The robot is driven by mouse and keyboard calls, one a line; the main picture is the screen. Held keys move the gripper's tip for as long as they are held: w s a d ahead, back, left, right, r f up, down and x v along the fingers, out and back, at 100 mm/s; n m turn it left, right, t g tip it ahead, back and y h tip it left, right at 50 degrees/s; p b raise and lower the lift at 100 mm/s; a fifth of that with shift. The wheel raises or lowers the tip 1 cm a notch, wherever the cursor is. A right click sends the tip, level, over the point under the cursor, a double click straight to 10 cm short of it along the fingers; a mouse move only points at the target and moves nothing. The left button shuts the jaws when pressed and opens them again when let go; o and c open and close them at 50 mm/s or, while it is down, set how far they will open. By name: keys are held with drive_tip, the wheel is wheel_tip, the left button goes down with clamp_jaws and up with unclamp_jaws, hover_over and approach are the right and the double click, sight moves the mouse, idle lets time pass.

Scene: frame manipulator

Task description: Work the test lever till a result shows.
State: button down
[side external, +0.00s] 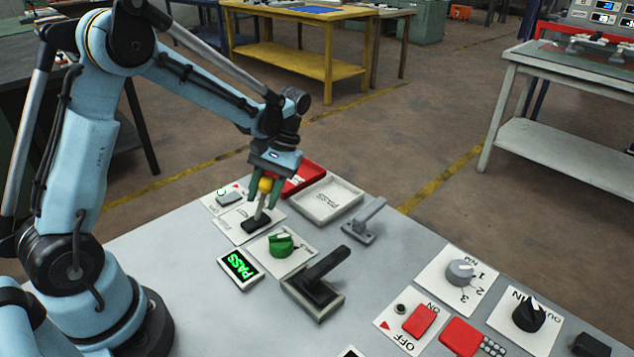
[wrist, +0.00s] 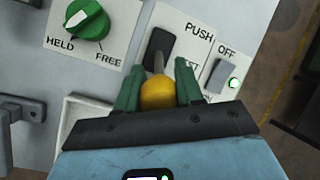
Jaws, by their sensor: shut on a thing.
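The test lever has a yellow knob (wrist: 158,95) on a thin metal shaft that rises from a dark base (side external: 256,222). My gripper (side external: 266,184) is shut on the yellow knob, with a green finger on either side of it in the wrist view (wrist: 158,90). The shaft looks slightly tilted in the side view. A small display (side external: 240,268) left of the green knob shows PASS in lit green letters. The label beside the lever is partly hidden by my fingers.
A green HELD/FREE knob (side external: 280,244) stands close to the lever. A switch (wrist: 219,78) with a lit green lamp is beside it. A white PASS tray (side external: 327,198) and a red tray (side external: 302,177) lie behind. A black lever (side external: 318,280) and grey lever (side external: 365,220) stand nearby.

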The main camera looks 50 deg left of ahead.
drive_tip(key=shift+w+d, duration=0.15)
drive_tip(key=shift+d, duration=0.05)
drive_tip(key=c, duration=0.7)
unclamp_jaws()
drive_tip(key=shift+a, duration=0.1)
